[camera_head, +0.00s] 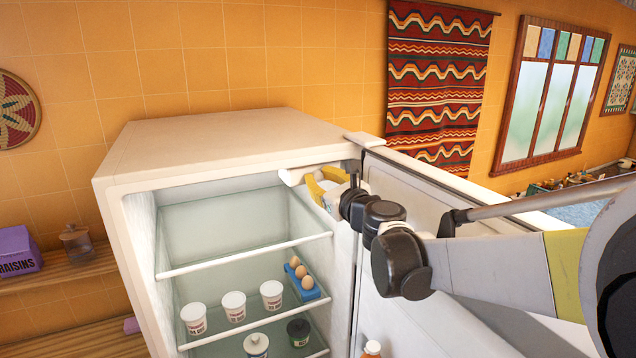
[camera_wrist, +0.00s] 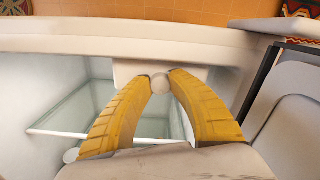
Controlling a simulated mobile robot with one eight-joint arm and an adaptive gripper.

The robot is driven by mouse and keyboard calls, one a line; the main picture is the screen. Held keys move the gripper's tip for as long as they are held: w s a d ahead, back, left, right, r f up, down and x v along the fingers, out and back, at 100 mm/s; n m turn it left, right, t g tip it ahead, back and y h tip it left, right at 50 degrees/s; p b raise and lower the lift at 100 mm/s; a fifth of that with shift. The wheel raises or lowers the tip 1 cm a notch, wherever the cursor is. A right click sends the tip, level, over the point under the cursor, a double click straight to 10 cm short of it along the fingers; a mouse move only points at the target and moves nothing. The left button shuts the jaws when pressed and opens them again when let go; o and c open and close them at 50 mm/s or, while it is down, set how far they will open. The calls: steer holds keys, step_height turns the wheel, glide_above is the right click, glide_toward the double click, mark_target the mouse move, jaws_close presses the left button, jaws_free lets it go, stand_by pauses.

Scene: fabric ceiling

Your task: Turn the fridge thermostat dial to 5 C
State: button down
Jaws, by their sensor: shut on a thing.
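The thermostat dial (camera_wrist: 160,84) is a small round white knob in the wrist view, in front of a pale housing (camera_wrist: 126,72) at the top of the fridge's inside. My gripper (camera_wrist: 160,76) has its two yellow fingers shut on the dial, one tip at each side. In the head view my gripper (camera_head: 318,188) reaches into the upper right of the open white fridge (camera_head: 215,135). There the fingers and wrist cover most of the dial. No scale or number on the dial can be read in either view.
The fridge door (camera_head: 430,190) stands open at the right, close to my arm. Glass shelves below hold white tubs (camera_head: 233,306), eggs in a blue holder (camera_head: 306,288) and jars (camera_head: 298,332). The top shelf (camera_head: 240,250) is empty. A wooden shelf (camera_head: 60,285) is at the left.

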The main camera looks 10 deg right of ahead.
steer(key=shift+n, duration=0.9)
steer(key=c, duration=1.2)
jaws_free()
steer(key=shift+s, duration=0.1)
steer(key=s, duration=0.4)
steer(key=s+d, duration=0.1)
steer(key=s, duration=0.2)
steer(key=s+d, duration=0.1)
steer(key=s, duration=0.3)
steer(key=shift+s+d, duration=0.15)
steer(key=shift+s, duration=0.15)
